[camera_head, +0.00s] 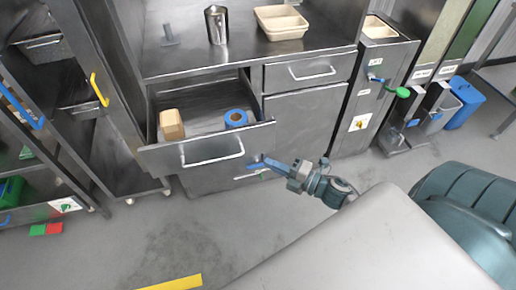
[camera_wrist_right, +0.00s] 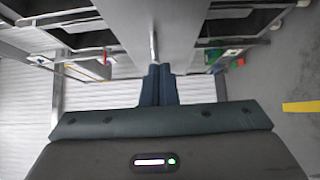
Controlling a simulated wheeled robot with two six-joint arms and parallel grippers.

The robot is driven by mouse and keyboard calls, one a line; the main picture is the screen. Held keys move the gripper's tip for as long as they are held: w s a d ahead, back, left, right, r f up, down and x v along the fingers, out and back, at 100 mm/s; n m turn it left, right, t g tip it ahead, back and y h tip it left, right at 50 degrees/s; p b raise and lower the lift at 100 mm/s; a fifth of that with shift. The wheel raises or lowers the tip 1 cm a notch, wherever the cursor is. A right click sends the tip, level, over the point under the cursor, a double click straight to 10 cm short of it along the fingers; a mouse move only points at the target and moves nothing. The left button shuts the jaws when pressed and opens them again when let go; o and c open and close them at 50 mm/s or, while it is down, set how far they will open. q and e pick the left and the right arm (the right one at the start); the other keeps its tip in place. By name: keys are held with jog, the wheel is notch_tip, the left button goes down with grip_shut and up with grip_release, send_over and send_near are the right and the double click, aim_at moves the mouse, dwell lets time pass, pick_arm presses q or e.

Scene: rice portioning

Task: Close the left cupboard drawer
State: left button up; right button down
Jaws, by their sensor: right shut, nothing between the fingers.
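The left cupboard drawer (camera_head: 258,137) is pulled out, with a steel front and a bar handle (camera_head: 212,160). Inside it lie a tan block (camera_head: 172,126) at the left and a blue ring-shaped roll (camera_head: 235,118) at the right. My right gripper (camera_head: 256,163) is shut and empty, just right of the handle and close to the lower right of the drawer front. Whether it touches the front cannot be told. In the right wrist view its two blue fingers (camera_wrist_right: 158,84) are together, pointing at a grey metal surface. My left gripper is not in view.
A shut drawer (camera_head: 312,72) sits to the right under the steel worktop (camera_head: 245,57). On the worktop stand a metal cup (camera_head: 216,24) and a beige tray (camera_head: 282,22). A dispenser with a green-tipped lever (camera_head: 402,92) is at the right.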

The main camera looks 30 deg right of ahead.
aim_at(247, 145)
jog(key=w+p, duration=0.1)
jog(key=w, duration=0.3)
jog(key=w+a+p, duration=0.1)
jog(key=w, duration=0.1)
jog(key=shift+w+r+p, duration=0.1)
jog(key=shift+w+p, duration=0.2)
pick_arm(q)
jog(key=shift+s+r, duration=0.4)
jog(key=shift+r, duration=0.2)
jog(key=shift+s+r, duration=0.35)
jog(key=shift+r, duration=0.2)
pick_arm(e)
jog(key=shift+w+d, duration=0.1)
jog(key=shift+w, duration=0.25)
jog(key=shift+w, duration=0.1)
